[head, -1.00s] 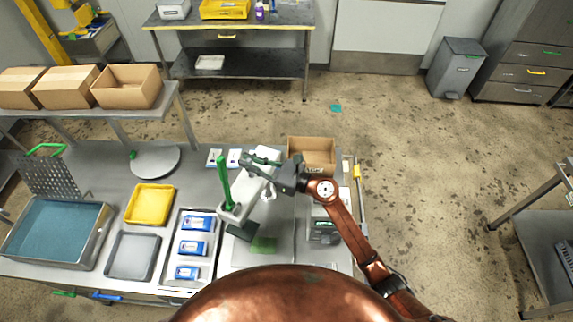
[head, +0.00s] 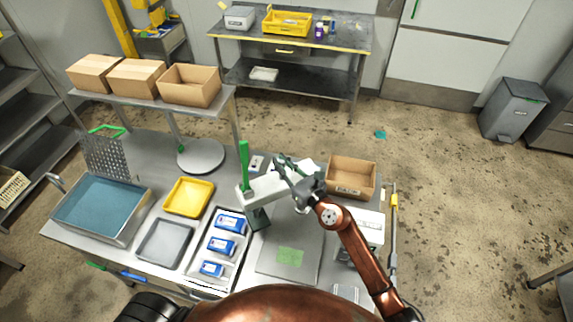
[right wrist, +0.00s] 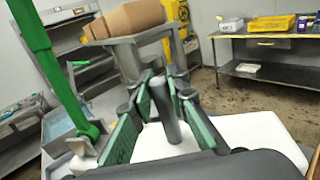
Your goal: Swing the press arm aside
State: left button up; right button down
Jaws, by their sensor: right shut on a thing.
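The press arm (head: 268,188) is a white beam with an upright green lever (head: 244,160) at its left end and a dark press head (head: 258,219) hanging below. The head hangs beyond the upper left part of the grey plate, clear of its green patch (head: 290,257). My right gripper (head: 283,168) is over the beam's right part. In the right wrist view, its green-padded fingers (right wrist: 160,104) are shut around an upright dark grey peg (right wrist: 165,112) on the white beam. My left gripper is not in view.
A tray of blue packs (head: 243,222), a grey tray (head: 165,242) and a yellow tray (head: 189,197) lie left of the press. An open cardboard box (head: 351,178) stands to its right. A raised shelf with boxes (head: 137,77) stands behind left.

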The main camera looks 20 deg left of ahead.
jog(key=shift+w+a, duration=0.45)
jog(key=shift+a, duration=0.05)
jog(key=shift+w+a+b, duration=0.6)
jog(key=shift+w+b, duration=0.1)
jog(key=shift+w, duration=0.2)
jog(key=shift+w+a+b, duration=0.15)
jog(key=shift+w+b, duration=0.2)
jog(key=shift+w, duration=0.2)
jog(key=shift+w+a+b, duration=0.15)
jog(key=shift+w+b, duration=0.2)
jog(key=shift+w, duration=0.15)
jog(key=shift+w+d+f, duration=0.1)
jog(key=shift+w, duration=0.2)
jog(key=shift+f, duration=0.1)
jog(key=c, duration=1.9)
grip_release()
jog(key=shift+d, duration=0.15)
jog(key=shift+s+a, duration=0.15)
jog(key=shift+a, duration=0.05)
